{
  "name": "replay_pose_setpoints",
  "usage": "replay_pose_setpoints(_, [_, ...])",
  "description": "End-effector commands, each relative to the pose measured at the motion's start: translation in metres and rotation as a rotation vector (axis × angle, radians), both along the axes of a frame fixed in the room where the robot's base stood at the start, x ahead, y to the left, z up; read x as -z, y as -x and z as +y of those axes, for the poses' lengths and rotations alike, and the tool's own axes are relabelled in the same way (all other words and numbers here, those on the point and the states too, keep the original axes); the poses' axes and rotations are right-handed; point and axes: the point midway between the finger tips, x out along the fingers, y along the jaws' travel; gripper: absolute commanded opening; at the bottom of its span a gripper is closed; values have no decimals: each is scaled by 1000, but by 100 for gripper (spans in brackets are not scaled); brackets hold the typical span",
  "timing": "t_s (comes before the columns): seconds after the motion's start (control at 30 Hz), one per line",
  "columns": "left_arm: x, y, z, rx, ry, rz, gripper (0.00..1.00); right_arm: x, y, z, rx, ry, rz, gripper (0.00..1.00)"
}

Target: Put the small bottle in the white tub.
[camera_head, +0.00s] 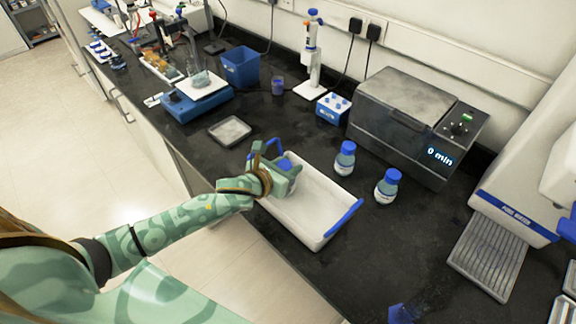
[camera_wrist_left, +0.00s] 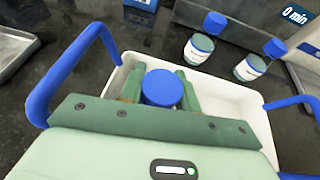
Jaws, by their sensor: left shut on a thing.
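The white tub (camera_head: 318,222) with blue handles stands on the black bench in the head view, and it also shows in the left wrist view (camera_wrist_left: 240,118). My left gripper (camera_head: 280,174) is over the tub's far left end. It is shut on a small bottle with a blue cap (camera_wrist_left: 161,88), seen from above between the green fingers in the left wrist view. The bottle's lower part is hidden, so I cannot tell whether it touches the tub floor. My right gripper is not in view.
Two more blue-capped bottles, one (camera_head: 345,158) behind the tub and one (camera_head: 387,186) to its right, stand on the bench. A grey metal box (camera_head: 405,115) with a display stands behind them. A shallow grey tray (camera_head: 230,131) lies left of the tub.

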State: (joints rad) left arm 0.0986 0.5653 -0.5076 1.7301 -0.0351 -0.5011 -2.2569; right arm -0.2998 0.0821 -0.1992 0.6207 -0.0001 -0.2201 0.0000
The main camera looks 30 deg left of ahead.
Motion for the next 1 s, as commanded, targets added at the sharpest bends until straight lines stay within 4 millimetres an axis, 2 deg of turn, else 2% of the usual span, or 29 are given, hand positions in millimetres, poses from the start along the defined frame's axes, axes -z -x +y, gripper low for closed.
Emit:
replay_pose_setpoints(0.03, [1, 0, 0, 0, 0, 0, 38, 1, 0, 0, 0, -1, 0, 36])
replay_pose_setpoints(0.1, [1, 0, 0, 0, 0, 0, 54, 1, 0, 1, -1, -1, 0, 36])
replay_pose_setpoints(0.47, [-4, 3, 1, 1, -2, 1, 54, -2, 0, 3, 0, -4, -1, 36])
replay_pose_setpoints(0.57, [-10, 18, 4, 3, -1, 2, 54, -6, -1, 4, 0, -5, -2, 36])
replay_pose_setpoints(0.8, [-32, 70, 16, 2, -2, 3, 54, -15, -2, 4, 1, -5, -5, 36])
replay_pose_setpoints(1.0, [-44, 100, 23, 0, -1, 2, 54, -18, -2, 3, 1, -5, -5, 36])
